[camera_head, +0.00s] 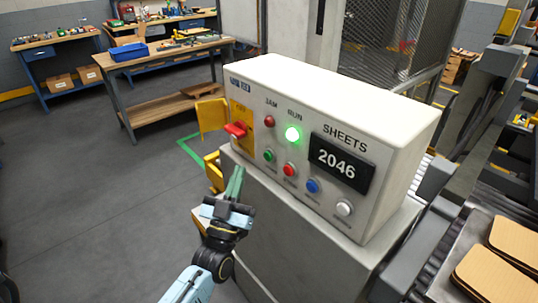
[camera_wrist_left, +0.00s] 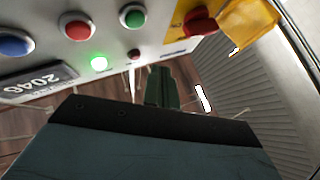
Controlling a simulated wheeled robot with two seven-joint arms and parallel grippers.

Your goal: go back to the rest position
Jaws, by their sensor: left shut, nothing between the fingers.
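My left gripper (camera_head: 236,183) is shut and empty, its green fingers pressed together and pointing up in the head view. It is in front of the lower left part of the white control box (camera_head: 290,88), below the red switch handle (camera_head: 236,129) on its yellow plate. In the left wrist view the shut fingers (camera_wrist_left: 161,88) are in the middle, with the box's buttons and the red handle (camera_wrist_left: 198,20) along the top. I cannot tell whether the fingers touch the box. My right gripper is not in view.
The box stands on a grey pedestal (camera_head: 300,240). Its green RUN lamp (camera_head: 292,134) is lit and its display (camera_head: 338,163) reads 2046. Yellow flaps (camera_head: 212,115) stick out at its left. Cardboard sheets (camera_head: 495,275) lie at the right. The floor at left is clear before a workbench (camera_head: 165,65).

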